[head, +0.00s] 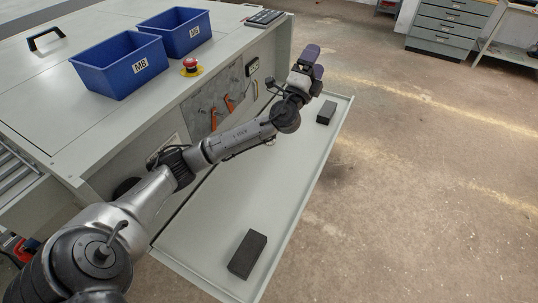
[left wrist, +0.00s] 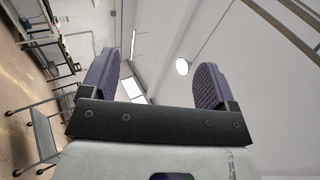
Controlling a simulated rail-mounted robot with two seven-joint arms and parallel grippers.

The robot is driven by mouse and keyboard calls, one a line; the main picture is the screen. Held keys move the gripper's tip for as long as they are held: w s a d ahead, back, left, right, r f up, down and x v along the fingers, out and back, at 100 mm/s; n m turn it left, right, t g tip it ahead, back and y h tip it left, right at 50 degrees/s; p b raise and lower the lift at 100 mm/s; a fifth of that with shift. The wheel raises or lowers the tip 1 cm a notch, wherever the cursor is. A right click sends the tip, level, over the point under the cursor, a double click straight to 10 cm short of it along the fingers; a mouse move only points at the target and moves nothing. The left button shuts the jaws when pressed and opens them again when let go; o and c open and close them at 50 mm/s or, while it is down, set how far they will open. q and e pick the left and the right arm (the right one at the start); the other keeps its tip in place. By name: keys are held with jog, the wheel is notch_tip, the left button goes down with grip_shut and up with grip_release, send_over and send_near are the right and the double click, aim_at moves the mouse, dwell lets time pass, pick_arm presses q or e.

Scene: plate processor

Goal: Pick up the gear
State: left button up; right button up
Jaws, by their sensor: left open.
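No gear can be made out in either view. My left gripper (head: 311,62) is stretched out past the far end of the machine's front tray in the head view and points upward. In the left wrist view its two purple ridged fingers (left wrist: 153,85) stand wide apart with nothing between them. Behind them are only ceiling, lamps and the tilted room. My right gripper is in neither view.
Two blue bins marked M8, the nearer (head: 118,68) and the farther (head: 181,33), stand on the machine top beside a red emergency button (head: 190,64). Black blocks (head: 247,254) and (head: 326,112) sit on the pale tray (head: 215,215). Open floor lies right.

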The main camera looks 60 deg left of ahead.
pick_arm(q)
jog(key=w+f+m+t+h+b, duration=0.1)
jog(key=w+f+m+h, duration=0.3)
jog(key=m+h, duration=0.7)
jog(key=m+g+y, duration=0.4)
jog(key=m+g, duration=0.1)
jog(key=g, duration=1.4)
send_over(269, 142)
jog(key=f, duration=1.8)
jog(key=d+f, duration=0.1)
jog(key=f, duration=0.7)
jog(key=shift+s+f+b, duration=0.3)
jog(key=shift+s+f, duration=0.1)
jog(key=shift+s+a+f+n+g, duration=0.1)
jog(key=shift+s+f+n+g, duration=0.2)
jog(key=shift+g, duration=0.1)
jog(key=shift+a+f+b, duration=0.15)
jog(key=shift+f+b, duration=0.4)
jog(key=shift+b, duration=0.1)
jog(key=shift+w+f, duration=0.15)
jog(key=b+x, duration=0.5)
jog(key=shift+w+a+f+b, duration=0.1)
jog(key=shift+w+f+b, duration=0.05)
jog(key=shift+f+b, duration=0.2)
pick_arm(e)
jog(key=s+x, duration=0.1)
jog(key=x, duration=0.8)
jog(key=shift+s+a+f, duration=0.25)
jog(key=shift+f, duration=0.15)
